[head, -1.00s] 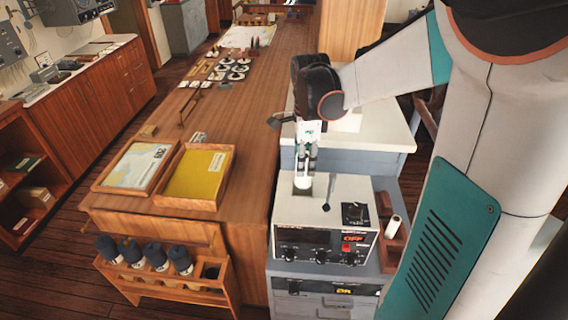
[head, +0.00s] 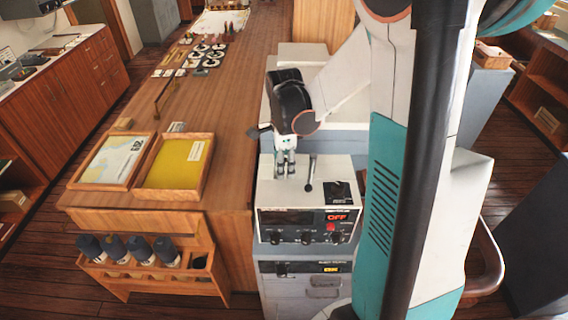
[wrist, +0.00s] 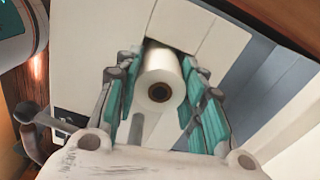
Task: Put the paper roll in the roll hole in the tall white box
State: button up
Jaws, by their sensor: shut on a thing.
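The white box (head: 268,190) has a dark display, several knobs and a red OFF sign on its front. A black lever (head: 310,172) stands on its top. My gripper (head: 285,172) points down over the rear left of that top. In the wrist view my gripper (wrist: 160,72) is shut on the white paper roll (wrist: 158,68), between its teal finger pads. The roll's dark core faces the wrist camera. In the head view the roll cannot be made out, and the roll hole is hidden in both views.
A grey unit (head: 285,300) is under the box. To the left are a wooden counter (head: 225,180) with a chart frame (head: 112,160) and a yellow tray (head: 178,168), and a rack (head: 150,272) of dark-capped bottles. My arm blocks the view right of the box.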

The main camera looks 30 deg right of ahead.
jog(key=o, duration=1.2)
jog(key=shift+c, duration=0.2)
jog(key=shift+r, duration=0.1)
notch_tip(320, 180, up, 12)
jog(key=p, duration=0.1)
